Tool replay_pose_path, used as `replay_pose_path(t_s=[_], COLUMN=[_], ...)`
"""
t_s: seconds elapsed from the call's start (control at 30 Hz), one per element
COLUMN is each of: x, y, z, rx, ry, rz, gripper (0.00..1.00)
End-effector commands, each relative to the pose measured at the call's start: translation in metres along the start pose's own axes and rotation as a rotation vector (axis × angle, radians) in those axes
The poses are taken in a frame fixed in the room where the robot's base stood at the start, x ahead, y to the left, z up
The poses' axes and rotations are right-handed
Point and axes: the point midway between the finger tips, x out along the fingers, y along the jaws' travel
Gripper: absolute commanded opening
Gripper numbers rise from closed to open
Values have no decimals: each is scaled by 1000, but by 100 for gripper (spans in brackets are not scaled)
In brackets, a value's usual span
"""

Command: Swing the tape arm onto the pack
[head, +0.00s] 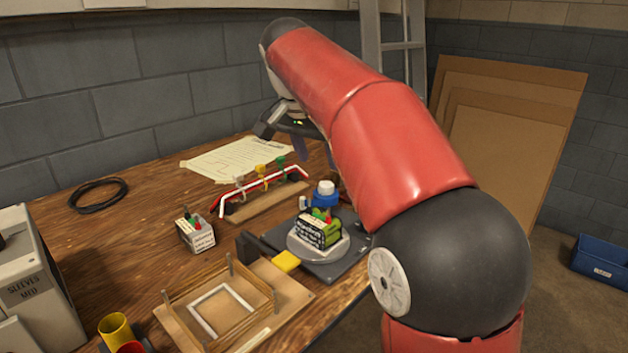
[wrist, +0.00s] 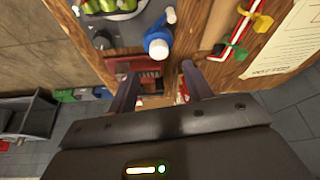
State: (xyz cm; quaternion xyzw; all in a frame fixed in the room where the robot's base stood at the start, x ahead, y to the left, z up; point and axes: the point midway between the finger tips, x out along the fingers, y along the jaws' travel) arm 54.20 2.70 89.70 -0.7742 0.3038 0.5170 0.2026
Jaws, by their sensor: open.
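The pack (head: 319,228), a block with a dark printed side and green top, sits on a round grey turntable (head: 300,248) on a dark base plate. Its green cells (wrist: 105,5) show at the top edge of the wrist view. A dark bar with a yellow tab (head: 286,261) stands at the plate's left edge, beside the pack; I cannot tell for sure that it is the tape arm. My gripper (head: 298,143) is open and empty, beyond the pack toward the back of the bench.
A rack with coloured clips (head: 262,192) and a paper sheet (head: 235,158) lie further back. A small white box (head: 195,234) and a wooden jig (head: 185,315) are at left. Bare bench lies around the cable coil (head: 98,196).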

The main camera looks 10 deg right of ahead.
Motion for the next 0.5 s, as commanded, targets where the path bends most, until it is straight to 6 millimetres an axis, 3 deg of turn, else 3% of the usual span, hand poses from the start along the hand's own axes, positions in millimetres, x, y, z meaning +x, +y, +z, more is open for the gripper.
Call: replay_pose_path(t_s=[0.3, 0.5], x=[51, 70], y=[1, 1], z=[1, 1], rx=[0, -1], ry=[-3, -2], rz=[2, 0], gripper=[50, 50])
